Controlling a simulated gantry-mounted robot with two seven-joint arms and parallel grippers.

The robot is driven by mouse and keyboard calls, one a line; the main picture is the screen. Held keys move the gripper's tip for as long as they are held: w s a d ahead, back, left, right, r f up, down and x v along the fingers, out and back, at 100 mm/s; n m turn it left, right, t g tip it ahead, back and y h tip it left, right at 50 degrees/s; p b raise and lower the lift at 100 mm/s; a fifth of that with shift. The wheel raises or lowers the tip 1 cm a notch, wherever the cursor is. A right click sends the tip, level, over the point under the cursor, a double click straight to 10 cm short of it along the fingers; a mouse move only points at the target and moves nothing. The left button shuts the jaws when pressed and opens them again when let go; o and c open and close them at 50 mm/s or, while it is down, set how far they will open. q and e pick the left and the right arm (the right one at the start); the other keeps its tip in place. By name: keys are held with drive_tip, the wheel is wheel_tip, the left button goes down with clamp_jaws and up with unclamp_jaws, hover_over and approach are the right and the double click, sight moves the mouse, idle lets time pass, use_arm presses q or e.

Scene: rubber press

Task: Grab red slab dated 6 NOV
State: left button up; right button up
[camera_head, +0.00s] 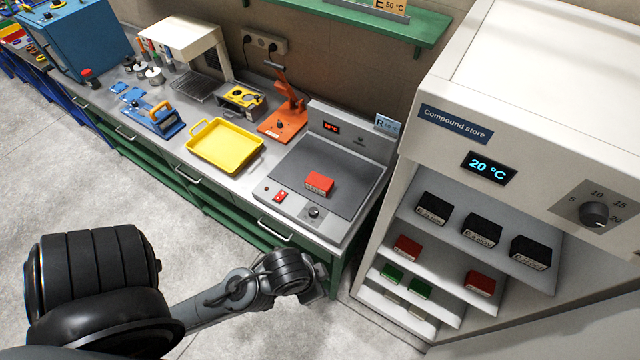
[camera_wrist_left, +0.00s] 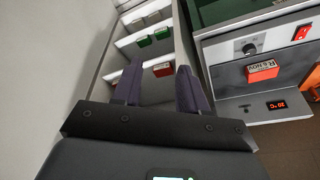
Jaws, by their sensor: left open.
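A red slab (camera_head: 319,183) lies on the grey plate of the bench press (camera_head: 328,160). In the left wrist view this slab (camera_wrist_left: 262,70) shows a pale label that seems to read R 6 NOV. Two more red slabs, one on the left (camera_head: 407,247) and one on the right (camera_head: 480,284), lie on the compound store's middle shelf; their dates are too small to read. My left gripper (camera_wrist_left: 158,78) is open and empty, pointing toward the store shelves, with the plate slab off to its right in the wrist view. In the head view my wrist hides its fingers.
The compound store (camera_head: 455,125), displaying 20 °C, also holds black slabs (camera_head: 482,230) above and green slabs (camera_head: 391,271) below. A yellow tray (camera_head: 225,165) and an orange stand (camera_head: 283,124) are left of the press. The floor before the bench is clear.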

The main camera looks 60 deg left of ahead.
idle(0.4)
use_arm(q)
drive_tip(key=o, duration=1)
